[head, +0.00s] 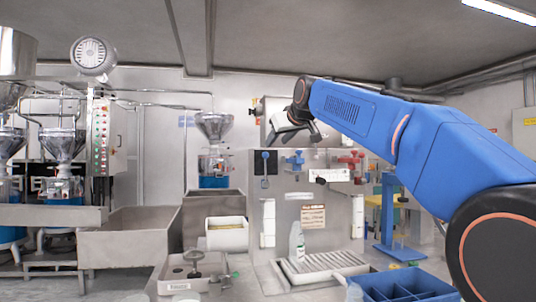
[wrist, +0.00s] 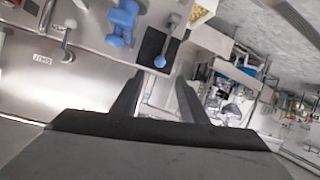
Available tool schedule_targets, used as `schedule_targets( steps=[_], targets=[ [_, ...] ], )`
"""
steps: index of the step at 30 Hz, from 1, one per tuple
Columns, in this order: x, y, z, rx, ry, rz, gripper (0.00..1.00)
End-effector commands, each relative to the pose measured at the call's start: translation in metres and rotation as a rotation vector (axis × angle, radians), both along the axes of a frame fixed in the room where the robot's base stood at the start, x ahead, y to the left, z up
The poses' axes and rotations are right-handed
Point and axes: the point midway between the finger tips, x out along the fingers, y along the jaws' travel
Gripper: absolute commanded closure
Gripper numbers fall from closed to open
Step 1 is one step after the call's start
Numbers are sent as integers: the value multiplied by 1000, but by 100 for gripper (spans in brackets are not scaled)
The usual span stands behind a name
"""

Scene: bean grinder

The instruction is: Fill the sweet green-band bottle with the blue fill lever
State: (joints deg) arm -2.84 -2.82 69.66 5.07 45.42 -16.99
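The blue fill lever (head: 265,168) has a blue ball end and stands on a dark plate on the steel filling panel. Its blue ball (wrist: 160,62) shows in the wrist view just beyond and between my fingertips, apart from them. My gripper (wrist: 160,84) is open and empty. In the head view my gripper (head: 294,136) is above the panel's valves, to the upper right of the lever. A pale bottle (head: 297,243) stands upright on the slatted drip tray (head: 325,264) below the blue valve (head: 295,160).
A red valve (head: 350,160) sits right of the blue one. A blue divided crate (head: 405,284) is at the front right. A grey work surface with a tamper-like tool (head: 194,262) is left of the tray. A white bin (head: 227,234) stands behind it.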

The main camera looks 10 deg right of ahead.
Motion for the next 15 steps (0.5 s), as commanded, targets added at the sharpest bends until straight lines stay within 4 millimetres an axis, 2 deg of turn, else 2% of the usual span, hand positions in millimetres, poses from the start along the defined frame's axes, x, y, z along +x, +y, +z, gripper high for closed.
schedule_targets(
  steps=[3, 15],
  targets=[
    [21, 2, -9, 0, 1, 0, 60],
    [82, 10, -34, 0, 1, 1, 60]
  ],
)
